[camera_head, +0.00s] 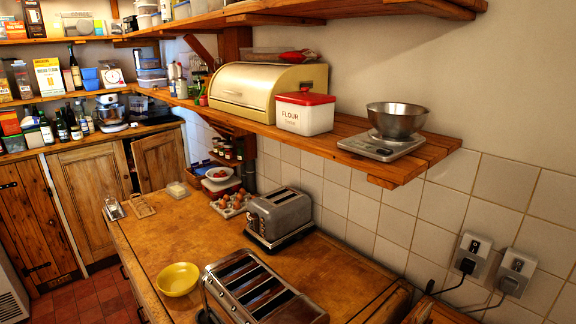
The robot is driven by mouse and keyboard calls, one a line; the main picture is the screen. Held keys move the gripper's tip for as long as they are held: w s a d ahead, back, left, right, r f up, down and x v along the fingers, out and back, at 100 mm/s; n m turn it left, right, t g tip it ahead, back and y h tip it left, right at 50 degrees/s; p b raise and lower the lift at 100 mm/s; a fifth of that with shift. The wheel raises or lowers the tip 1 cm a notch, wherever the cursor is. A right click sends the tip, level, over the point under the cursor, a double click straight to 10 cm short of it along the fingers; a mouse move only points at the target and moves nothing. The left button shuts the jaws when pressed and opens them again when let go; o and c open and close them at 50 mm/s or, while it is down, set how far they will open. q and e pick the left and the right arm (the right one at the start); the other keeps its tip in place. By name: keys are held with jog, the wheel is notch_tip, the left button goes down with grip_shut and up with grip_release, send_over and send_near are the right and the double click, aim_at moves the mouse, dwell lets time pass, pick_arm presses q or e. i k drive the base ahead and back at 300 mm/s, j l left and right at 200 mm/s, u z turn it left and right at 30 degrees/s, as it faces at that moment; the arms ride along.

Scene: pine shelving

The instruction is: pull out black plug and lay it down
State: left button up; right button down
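Two wall sockets are on the white tiles at the lower right. A black plug (466,266) sits in the left socket (475,246), with a black cable running down to the left. A second dark plug (509,286) sits in the right socket (517,264), with a greyer cable running down from it. Both plugs are small in the picture. Neither of my grippers shows in this view.
A wooden worktop (190,235) holds a four-slot toaster (265,290), a smaller toaster (280,215) and a yellow bowl (178,279). A wooden shelf (425,158) above it carries a scale with a metal bowl (397,118). Bare worktop lies left of the toasters.

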aim_at(467, 266)
jog(key=z, duration=1.25)
jog(key=i+l+u, duration=0.15)
jog(key=u, duration=0.25)
jog(key=i+l+u, duration=0.15)
jog(key=u, duration=0.3)
jog(key=i+l+u, duration=0.1)
jog(key=l+u, duration=0.3)
jog(key=j, duration=0.1)
